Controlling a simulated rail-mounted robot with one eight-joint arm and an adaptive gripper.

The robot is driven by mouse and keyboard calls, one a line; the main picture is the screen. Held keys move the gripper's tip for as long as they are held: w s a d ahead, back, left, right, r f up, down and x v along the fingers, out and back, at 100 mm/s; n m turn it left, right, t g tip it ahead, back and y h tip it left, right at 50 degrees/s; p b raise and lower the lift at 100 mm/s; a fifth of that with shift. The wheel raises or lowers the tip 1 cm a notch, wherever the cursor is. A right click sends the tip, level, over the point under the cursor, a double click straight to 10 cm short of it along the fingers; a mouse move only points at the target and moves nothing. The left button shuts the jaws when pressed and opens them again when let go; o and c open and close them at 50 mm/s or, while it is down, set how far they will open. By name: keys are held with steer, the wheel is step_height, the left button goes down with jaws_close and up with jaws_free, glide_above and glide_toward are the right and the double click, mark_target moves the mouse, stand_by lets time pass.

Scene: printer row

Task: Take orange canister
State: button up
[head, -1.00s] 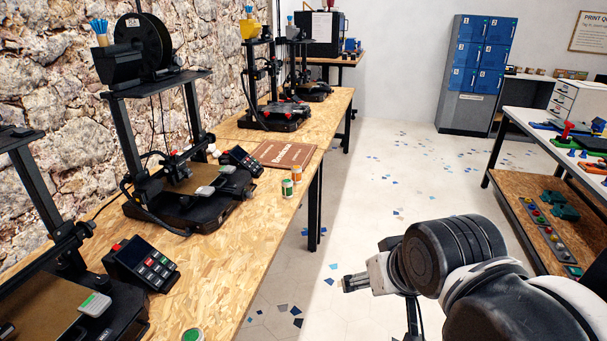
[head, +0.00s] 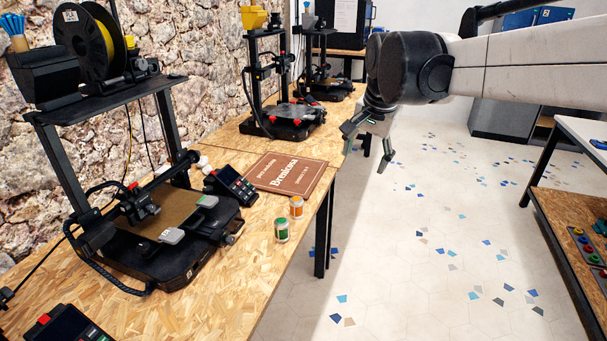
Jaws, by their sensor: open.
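The orange canister (head: 296,207) is small, with a white label band, and stands upright near the front edge of the wooden bench (head: 240,275). A green canister (head: 281,230) with a similar pale band stands just in front of it, close beside it. My gripper (head: 365,160) is open and empty, pointing down. It is in the air beyond the bench edge, to the right of and farther back than the orange canister, and apart from it. Part of my gripper is hidden behind my own wrist.
A brown Brenkova board (head: 287,173) lies behind the canisters. A black control box (head: 230,186) and a large printer (head: 150,230) stand to their left. More printers (head: 285,110) stand farther back. Open floor (head: 420,270) lies right of the bench, then a shelf table (head: 580,230).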

steer(key=w+a+f+m+g, duration=0.1)
steer(key=w+a, duration=0.2)
steer(key=w, duration=0.2)
steer(key=w+a+f+m, duration=0.1)
steer(key=w+a+f, duration=0.1)
steer(key=w, duration=0.3)
steer(key=m+g+p, duration=0.1)
steer(key=m+g, duration=0.2)
steer(key=m, duration=0.3)
glide_above(296, 199)
step_height(296, 199, down, 15)
steer(key=shift+h, duration=0.3)
steer(key=f, duration=0.6)
steer(key=a+f, duration=0.1)
steer(key=f, duration=0.2)
steer(key=shift+d+f+b, duration=0.15)
steer(key=shift+f, duration=0.75)
steer(key=shift+d+f+b, duration=0.1)
steer(key=shift+d+f, duration=0.1)
steer(key=shift+f, duration=0.7)
steer(key=shift+d+f+b, duration=0.15)
steer(key=shift+f, duration=0.75)
steer(key=c, duration=1.3)
